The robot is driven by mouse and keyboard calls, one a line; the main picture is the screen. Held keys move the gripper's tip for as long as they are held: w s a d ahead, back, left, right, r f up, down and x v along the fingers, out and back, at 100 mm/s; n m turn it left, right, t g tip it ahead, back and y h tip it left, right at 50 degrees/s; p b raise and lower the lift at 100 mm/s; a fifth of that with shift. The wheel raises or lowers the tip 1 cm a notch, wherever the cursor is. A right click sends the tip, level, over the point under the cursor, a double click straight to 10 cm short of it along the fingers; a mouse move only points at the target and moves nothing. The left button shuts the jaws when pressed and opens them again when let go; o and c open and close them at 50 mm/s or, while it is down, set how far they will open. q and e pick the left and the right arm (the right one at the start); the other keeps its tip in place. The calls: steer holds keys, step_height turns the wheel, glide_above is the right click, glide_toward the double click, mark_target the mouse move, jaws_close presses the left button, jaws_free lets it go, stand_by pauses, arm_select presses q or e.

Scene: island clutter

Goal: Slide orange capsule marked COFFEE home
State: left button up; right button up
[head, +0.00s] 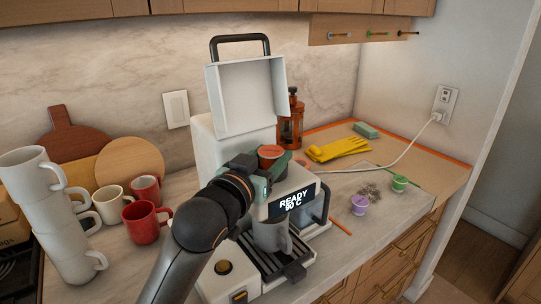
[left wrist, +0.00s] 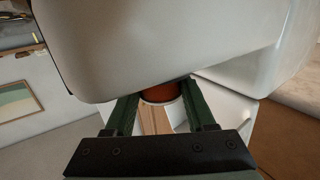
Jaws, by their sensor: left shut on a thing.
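The orange capsule (head: 271,152) is at the top front of the white coffee machine (head: 217,150), under its raised lid (head: 245,97). My left gripper (head: 279,165) is shut on the capsule. In the left wrist view the capsule (left wrist: 161,92) sits between the green fingers of my left gripper (left wrist: 163,103), its upper part hidden behind a large pale surface. The machine's display reads READY 90 C. I cannot tell whether the capsule is seated. A grey mug (head: 271,236) stands under the machine's front. My right gripper is not in view.
Stacked white mugs (head: 62,215), red mugs (head: 144,222) and round boards stand at the left. A brown-orange bottle (head: 291,125) stands behind the machine.

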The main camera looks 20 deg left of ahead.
arm_select(q)
steer(key=shift+f, duration=0.15)
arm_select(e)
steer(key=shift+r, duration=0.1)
arm_select(q)
steer(key=o, duration=1.4)
